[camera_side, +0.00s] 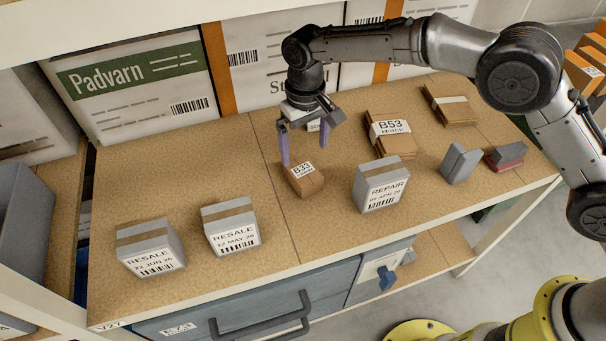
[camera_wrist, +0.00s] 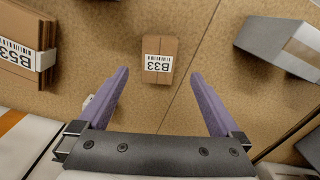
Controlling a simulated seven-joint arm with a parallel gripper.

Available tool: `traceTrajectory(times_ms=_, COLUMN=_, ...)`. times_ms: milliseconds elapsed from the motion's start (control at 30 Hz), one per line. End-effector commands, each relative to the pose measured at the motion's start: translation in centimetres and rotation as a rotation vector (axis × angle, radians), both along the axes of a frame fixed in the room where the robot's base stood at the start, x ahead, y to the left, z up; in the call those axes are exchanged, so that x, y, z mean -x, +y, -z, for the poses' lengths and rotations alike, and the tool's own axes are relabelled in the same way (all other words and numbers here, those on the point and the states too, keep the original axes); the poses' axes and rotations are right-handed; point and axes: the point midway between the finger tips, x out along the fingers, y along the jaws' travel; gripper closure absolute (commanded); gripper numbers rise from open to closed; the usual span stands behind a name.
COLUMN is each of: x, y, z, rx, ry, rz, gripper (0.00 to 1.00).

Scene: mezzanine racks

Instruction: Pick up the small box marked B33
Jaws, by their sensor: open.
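The small box marked B33 (camera_side: 305,179) is brown cardboard with a white label and sits on the tan worktop. In the wrist view the B33 box (camera_wrist: 158,60) lies beyond the fingertips, roughly midway between them, its label upside down. My gripper (camera_side: 304,142) is open, with two purple fingers and nothing between them. It hangs above and just behind the box, apart from it. In the wrist view my gripper (camera_wrist: 160,72) shows both fingers spread wide.
A stack marked B53 (camera_side: 389,131) stands behind right of the box, and a grey REPAIR box (camera_side: 378,186) stands to its right. Two grey RESALE boxes (camera_side: 231,226) are at the left. Worktop left of the B33 box is clear.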

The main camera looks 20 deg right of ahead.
Motion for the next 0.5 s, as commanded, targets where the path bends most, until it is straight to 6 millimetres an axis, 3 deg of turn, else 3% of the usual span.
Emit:
traceTrajectory(times_ms=200, x=0.0, y=0.0, z=3.8, rx=0.001, ry=0.002, rz=0.0, gripper=0.0)
traceTrajectory(times_ms=500, x=0.1, y=-0.1, z=6.1, rx=0.001, ry=0.002, rz=0.0, gripper=0.0)
